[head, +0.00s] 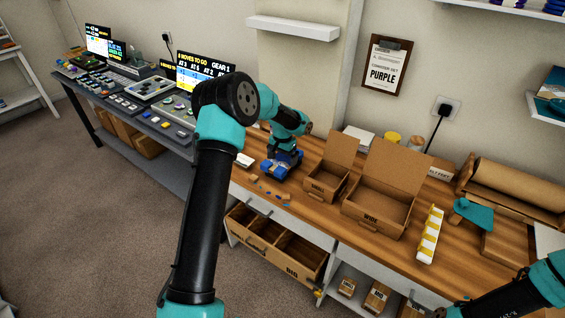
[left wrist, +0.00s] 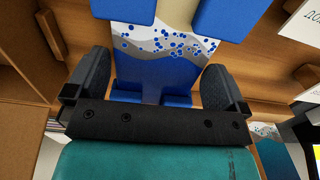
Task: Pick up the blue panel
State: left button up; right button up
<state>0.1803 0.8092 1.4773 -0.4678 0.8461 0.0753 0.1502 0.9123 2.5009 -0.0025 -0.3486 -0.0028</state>
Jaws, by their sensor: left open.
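The blue panel (left wrist: 155,75) shows in the left wrist view, with a grey and white wavy band and blue dots across it. It lies between the two fingers of my left gripper (left wrist: 157,88), which is open. I see no clear grip on the panel. In the head view, my left gripper (head: 282,158) is low over the wooden bench, right at a small blue object (head: 271,170), partly hidden by the gripper.
Blue blocks (left wrist: 222,18) sit beyond the panel. An open small box (head: 325,185) and an open wide box (head: 380,208) stand right of my left gripper. A white and yellow strip (head: 430,234) and a teal object (head: 474,213) lie farther right. Small scraps lie in front.

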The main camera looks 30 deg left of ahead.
aim_at(282, 160)
pick_arm(q)
jog(key=shift+f, duration=0.5)
jog(key=c, duration=0.5)
jog(key=shift+r, duration=0.15)
notch_tip(282, 160, up, 10)
jog(key=shift+f, duration=0.1)
dwell(0.4)
dwell(0.4)
